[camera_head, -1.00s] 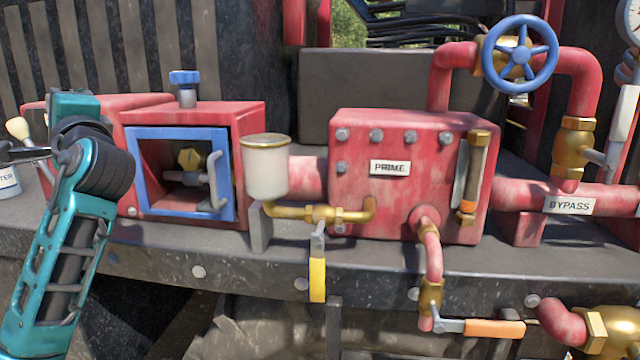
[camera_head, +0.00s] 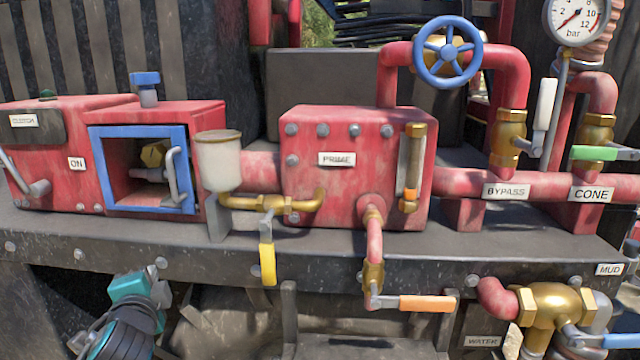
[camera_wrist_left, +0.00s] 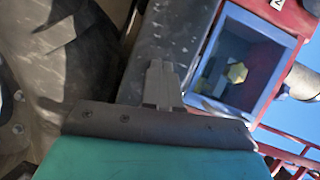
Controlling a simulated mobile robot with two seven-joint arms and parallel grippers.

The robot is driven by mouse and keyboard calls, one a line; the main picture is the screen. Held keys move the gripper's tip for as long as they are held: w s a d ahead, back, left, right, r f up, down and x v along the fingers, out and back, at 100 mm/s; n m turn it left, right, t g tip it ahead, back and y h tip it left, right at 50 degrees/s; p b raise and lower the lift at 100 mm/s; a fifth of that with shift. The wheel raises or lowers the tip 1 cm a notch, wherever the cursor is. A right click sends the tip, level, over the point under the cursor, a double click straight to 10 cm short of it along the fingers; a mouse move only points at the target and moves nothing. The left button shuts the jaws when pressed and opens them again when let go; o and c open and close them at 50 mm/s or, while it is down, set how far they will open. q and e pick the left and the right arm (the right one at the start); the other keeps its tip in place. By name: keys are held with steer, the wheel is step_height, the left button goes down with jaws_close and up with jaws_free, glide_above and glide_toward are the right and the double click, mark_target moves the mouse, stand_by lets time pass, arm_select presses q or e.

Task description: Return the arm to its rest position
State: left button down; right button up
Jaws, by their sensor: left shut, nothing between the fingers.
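My left arm's teal and black end (camera_head: 130,300) is at the lower left of the head view, below the front edge of the dark deck. In the left wrist view, my left gripper (camera_wrist_left: 160,70) has its grey fingers together, with nothing between them. The fingers appear against the dark deck beam, beside the blue-framed opening of the red box. My right gripper is in neither view.
The red box's blue-framed opening (camera_head: 187,145) holds a yellow knob. A white cup (camera_head: 219,162) stands beside the red PRIME box (camera_head: 350,190). A yellow-handled lever (camera_head: 267,264) and an orange-handled lever (camera_head: 427,303) project at the deck's front.

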arm_select(q)
steer(key=s+d+f+n+g+h, duration=0.1)
steer(key=s+d+f+n+h, duration=0.15)
steer(key=s+d+f, duration=0.4)
steer(key=s+d+f+n+g+h, duration=0.1)
steer(key=s+f+h, duration=0.2)
steer(key=f, duration=0.7)
steer(key=s+d+f+n+g+h, duration=0.1)
steer(key=s+d+f+n, duration=0.2)
steer(key=s+f, duration=0.2)
steer(key=s+d+f+n+g+h, duration=0.1)
steer(key=s+d+f+n, duration=0.2)
steer(key=s, duration=0.7)
step_height(320, 180, down, 2)
steer(key=shift+s+f+g, duration=0.1)
steer(key=shift+s+g, duration=0.2)
steer(key=shift+a, duration=0.1)
